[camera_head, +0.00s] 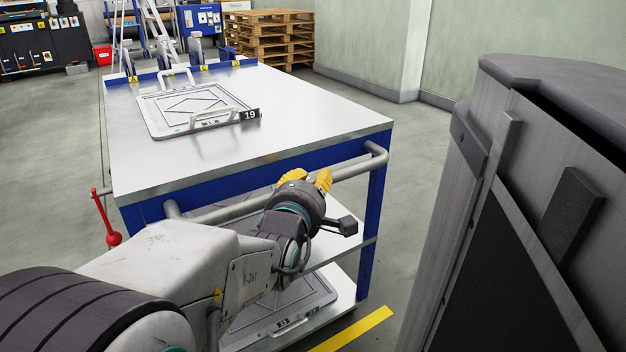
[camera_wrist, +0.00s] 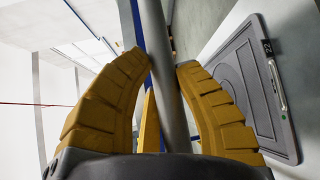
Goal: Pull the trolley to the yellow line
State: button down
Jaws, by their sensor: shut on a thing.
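The trolley has a silver top (camera_head: 300,135), a blue frame and a grey tubular push handle (camera_head: 240,208) along its near end. My gripper (camera_head: 307,182) has yellow fingers and is shut around this handle, right of its middle. The yellow line (camera_head: 352,330) lies on the floor at the trolley's near right corner, partly hidden by the trolley and the picture edge.
A panel marked 19 (camera_head: 190,108) lies on the trolley top. A panel marked 22 (camera_wrist: 250,90) lies on a lower shelf. A red-knobbed lever (camera_head: 112,238) stands at the trolley's left. A large grey machine (camera_head: 470,200) stands close on the right. Pallets (camera_head: 270,38) are stacked behind.

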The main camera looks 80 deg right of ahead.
jog(key=c, duration=1.4)
grip_release()
jog(key=shift+r, duration=0.3)
jog(key=o, duration=0.6)
jog(key=shift+f, duration=0.2)
jog(key=shift+r, duration=5.1)
